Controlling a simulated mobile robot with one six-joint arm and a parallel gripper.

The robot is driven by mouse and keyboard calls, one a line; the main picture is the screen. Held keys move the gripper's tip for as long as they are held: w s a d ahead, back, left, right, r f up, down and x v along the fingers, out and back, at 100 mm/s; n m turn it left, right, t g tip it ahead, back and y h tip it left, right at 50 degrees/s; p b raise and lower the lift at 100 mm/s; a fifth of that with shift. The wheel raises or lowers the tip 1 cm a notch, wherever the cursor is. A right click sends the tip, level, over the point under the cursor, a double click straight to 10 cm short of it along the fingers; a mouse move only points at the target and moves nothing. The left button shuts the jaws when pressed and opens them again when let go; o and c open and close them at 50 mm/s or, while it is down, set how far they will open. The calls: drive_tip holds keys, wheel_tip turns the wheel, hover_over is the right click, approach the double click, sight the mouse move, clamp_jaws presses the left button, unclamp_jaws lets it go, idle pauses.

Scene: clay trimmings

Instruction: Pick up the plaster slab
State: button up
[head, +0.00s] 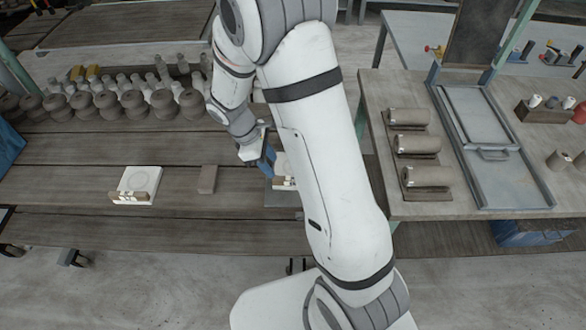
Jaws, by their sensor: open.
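A white plaster slab (139,179) with a round mark on its top lies flat on the wooden bench at the left, with small pale and brown pieces along its front edge. A second pale, slab-like thing (280,184) lies farther right, partly hidden by my gripper and arm; I cannot tell its full shape. My gripper (268,170) has blue fingers, is open, and points down beside this second pale thing. I cannot tell whether it touches it.
A brown block (208,179) lies between the two pale things. Rows of dark round pots (134,104) stand behind. A table at the right bears several grey rolls (409,117) and a metal frame (516,180). Bare bench boards (60,185) lie at the left.

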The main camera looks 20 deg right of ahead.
sight(283, 178)
drive_tip(key=x, duration=0.2)
drive_tip(key=p+x, duration=0.1)
drive_tip(key=x, duration=0.4)
drive_tip(key=shift+s+d, duration=0.25)
drive_tip(key=shift+d, duration=0.05)
clamp_jaws()
